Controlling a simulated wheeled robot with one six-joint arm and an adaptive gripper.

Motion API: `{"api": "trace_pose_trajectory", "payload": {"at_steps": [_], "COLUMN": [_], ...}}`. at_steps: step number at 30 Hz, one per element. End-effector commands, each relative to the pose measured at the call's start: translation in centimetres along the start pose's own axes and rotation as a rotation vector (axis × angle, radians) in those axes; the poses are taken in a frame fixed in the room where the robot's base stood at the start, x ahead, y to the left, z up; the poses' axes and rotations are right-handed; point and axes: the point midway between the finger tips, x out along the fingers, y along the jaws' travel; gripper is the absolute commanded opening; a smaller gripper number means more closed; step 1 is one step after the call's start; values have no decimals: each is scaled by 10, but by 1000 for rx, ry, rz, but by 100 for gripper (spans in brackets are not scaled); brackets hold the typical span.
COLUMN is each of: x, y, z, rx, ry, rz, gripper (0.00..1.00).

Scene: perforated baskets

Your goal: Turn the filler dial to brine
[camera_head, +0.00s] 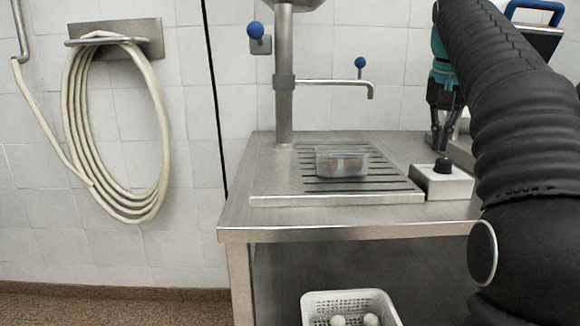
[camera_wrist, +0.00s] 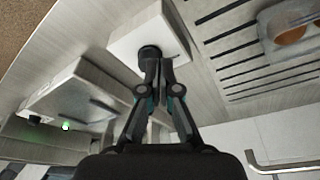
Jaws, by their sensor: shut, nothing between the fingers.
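The filler dial is a black knob (camera_head: 443,166) on top of a small white box (camera_head: 447,185) at the right of the steel counter. The knob (camera_wrist: 149,52) and box (camera_wrist: 158,27) also show in the wrist view. My gripper (camera_head: 441,150) is just above the knob, pointing down, with its fingers together. In the wrist view, the fingertips (camera_wrist: 155,62) overlap the knob's edge; I cannot tell whether they touch it. No brine marking can be read on the box.
A clear tub (camera_head: 341,162) with brown contents sits on the slotted drain plate (camera_head: 270,184), beneath a spout (camera_head: 340,82). A white perforated basket (camera_head: 350,299) with round white items is below the counter. A coiled hose (camera_head: 155,150) hangs on the left wall.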

Motion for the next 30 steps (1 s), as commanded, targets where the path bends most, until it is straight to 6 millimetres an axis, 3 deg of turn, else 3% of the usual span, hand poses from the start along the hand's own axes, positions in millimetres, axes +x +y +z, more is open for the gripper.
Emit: {"api": "trace_pose_trajectory", "payload": {"at_steps": [7, 17, 24, 30], "x": [-18, -20, -26, -21], "y": [0, 1, 27, 29], "z": [-5, -5, -13, -11], "rx": [0, 0, 3, -1], "ry": [0, -1, 0, -3], "rz": [0, 0, 0, 0], "gripper": [0, 0, 0, 0]}}
